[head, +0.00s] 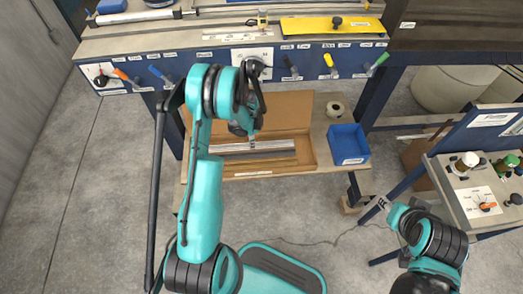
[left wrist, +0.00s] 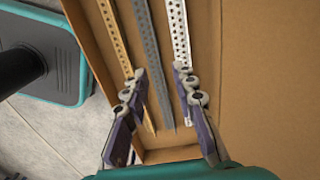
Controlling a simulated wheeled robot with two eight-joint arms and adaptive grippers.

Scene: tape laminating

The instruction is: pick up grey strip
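The grey strip (left wrist: 154,55) is a long, dark grey, flat piece lying in an open cardboard box (head: 285,105). In the left wrist view it runs between a gold perforated strip (left wrist: 118,42) on its left and a silver perforated strip (left wrist: 178,28) on its right. My left gripper (left wrist: 160,69) is open and empty, with its fingers on either side of the grey strip. Its fingertips overlap the two outer strips in the picture; I cannot tell whether they touch. In the head view my left gripper (head: 252,143) points down into the box.
A tape roll (head: 335,109) and a blue bin (head: 348,144) stand right of the box. A workbench (head: 215,58) with coloured levers spans the back. A small panel table (head: 485,195) is at the right. Box walls (left wrist: 90,45) border the strips.

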